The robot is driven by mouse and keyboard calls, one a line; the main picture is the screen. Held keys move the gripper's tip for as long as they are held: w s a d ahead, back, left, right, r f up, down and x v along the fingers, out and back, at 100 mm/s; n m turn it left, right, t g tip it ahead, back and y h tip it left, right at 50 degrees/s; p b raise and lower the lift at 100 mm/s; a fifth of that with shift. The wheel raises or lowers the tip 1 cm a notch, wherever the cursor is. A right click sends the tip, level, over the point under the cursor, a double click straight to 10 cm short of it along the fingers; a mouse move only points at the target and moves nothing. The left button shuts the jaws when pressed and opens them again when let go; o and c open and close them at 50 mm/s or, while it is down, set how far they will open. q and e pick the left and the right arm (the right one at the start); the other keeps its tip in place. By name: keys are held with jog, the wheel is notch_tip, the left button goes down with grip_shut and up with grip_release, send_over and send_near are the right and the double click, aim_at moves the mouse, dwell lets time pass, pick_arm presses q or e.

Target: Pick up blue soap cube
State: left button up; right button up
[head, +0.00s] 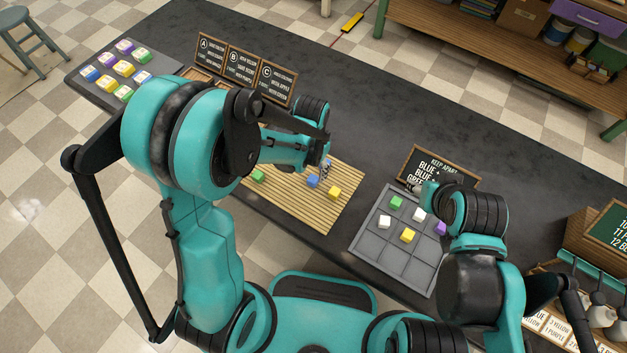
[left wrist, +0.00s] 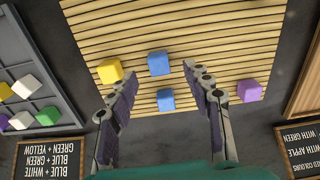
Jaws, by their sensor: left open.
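Two blue soap cubes lie on the slatted wooden mat (head: 340,215). In the left wrist view one blue cube (left wrist: 166,100) shows between my fingers, and the other blue cube (left wrist: 158,64) shows just past the fingertips. In the head view one blue cube (head: 313,181) is clear; the other is mostly hidden by my left gripper (head: 325,168). My left gripper is open and empty above the mat; its fingers (left wrist: 160,78) are spread. My right gripper (head: 417,188) is by the tray's back edge, partly hidden by its arm; its jaws are unclear.
The mat also holds a yellow cube (head: 335,192), a green cube (head: 258,176) and a purple cube (left wrist: 250,91). A grey compartment tray (head: 375,268) holds several coloured cubes. A keep-apart sign (head: 440,167) stands behind it. Lettered signs (head: 243,66) stand behind the mat.

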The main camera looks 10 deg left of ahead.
aim_at(313, 178)
pick_arm(q)
notch_tip(313, 178, down, 4)
jog(key=shift+w+d+f+b, duration=0.15)
jog(key=shift+f+b, duration=0.1)
jog(key=shift+b, duration=0.8)
jog(key=shift+r, duration=0.1)
jog(key=c, duration=1)
jog(key=shift+r, duration=0.15)
